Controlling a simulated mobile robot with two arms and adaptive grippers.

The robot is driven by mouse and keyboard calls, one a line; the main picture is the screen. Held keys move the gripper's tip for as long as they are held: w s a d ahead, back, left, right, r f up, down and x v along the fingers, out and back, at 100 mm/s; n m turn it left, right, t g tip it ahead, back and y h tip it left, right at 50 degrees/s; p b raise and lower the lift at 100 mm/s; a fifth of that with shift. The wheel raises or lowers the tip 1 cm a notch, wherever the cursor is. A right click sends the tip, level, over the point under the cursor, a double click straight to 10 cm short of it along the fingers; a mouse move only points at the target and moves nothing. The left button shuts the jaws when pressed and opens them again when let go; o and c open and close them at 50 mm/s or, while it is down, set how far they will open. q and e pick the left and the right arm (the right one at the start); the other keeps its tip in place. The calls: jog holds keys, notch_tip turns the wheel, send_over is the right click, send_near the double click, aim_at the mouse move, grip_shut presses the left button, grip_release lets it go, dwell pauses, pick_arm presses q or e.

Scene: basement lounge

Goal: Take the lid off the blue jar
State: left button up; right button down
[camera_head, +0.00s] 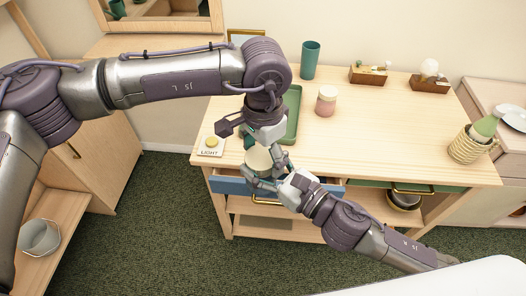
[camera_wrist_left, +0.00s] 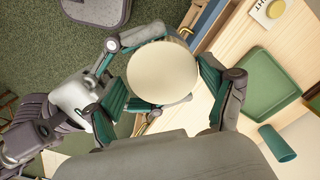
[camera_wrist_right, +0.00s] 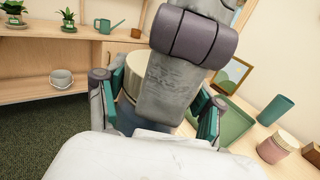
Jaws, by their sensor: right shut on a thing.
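The blue jar (camera_wrist_right: 128,122) is held up at the front edge of the wooden table, mostly hidden by my grippers. Its round cream lid (camera_head: 258,161) is on top. The lid also shows as a pale disc in the left wrist view (camera_wrist_left: 163,73) and from the side in the right wrist view (camera_wrist_right: 136,74). My right gripper (camera_head: 268,176) is shut on the jar body from the side, below the lid. My left gripper (camera_head: 264,148) points down over the lid, open. Its teal pads stand on either side of the lid, with small gaps in the left wrist view.
A green tray (camera_head: 291,116), a pink jar (camera_head: 326,102), a teal cup (camera_head: 310,60), brown boxes (camera_head: 368,75) and a woven basket (camera_head: 467,147) stand on the table (camera_head: 390,130). A light switch (camera_head: 211,146) is near the left corner. A blue drawer front (camera_head: 230,186) is below.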

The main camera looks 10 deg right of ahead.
pick_arm(q)
jog(key=c, duration=0.9)
jog(key=shift+s+d+n, duration=0.1)
jog(key=shift+s+n, duration=0.05)
jog(key=shift+n, duration=1.45)
jog(key=o, duration=1.3)
jog(key=shift+w+r, duration=0.1)
jog(key=shift+w, duration=0.1)
